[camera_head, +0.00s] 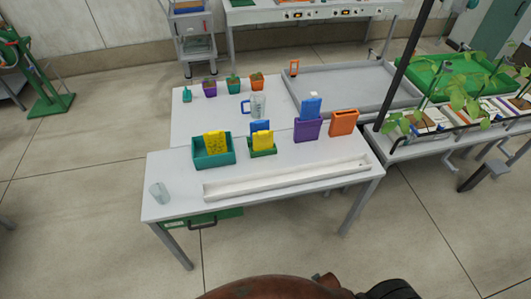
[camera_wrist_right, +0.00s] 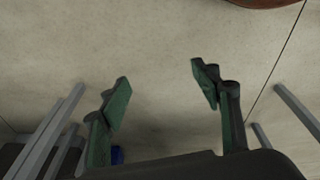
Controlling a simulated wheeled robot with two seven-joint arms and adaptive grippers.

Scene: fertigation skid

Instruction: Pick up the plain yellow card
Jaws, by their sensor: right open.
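A yellow card that looks plain (camera_head: 263,140) stands upright in a small green holder (camera_head: 262,153) on the white table, with a blue card (camera_head: 260,125) just behind it. A second yellow card, with dark marks (camera_head: 214,142), stands in a teal box (camera_head: 228,158) to its left. My right gripper (camera_wrist_right: 160,92) is open and empty in the right wrist view, with bare floor beyond its green fingers. No card shows in that view. Neither gripper shows in the head view.
A long white trough (camera_head: 290,179) lies along the table's front, with a clear cup (camera_head: 159,193) to its left. A purple holder (camera_head: 307,129) and an orange holder (camera_head: 343,122) stand right of the cards. A clear jug (camera_head: 257,104) and several small pots stand behind.

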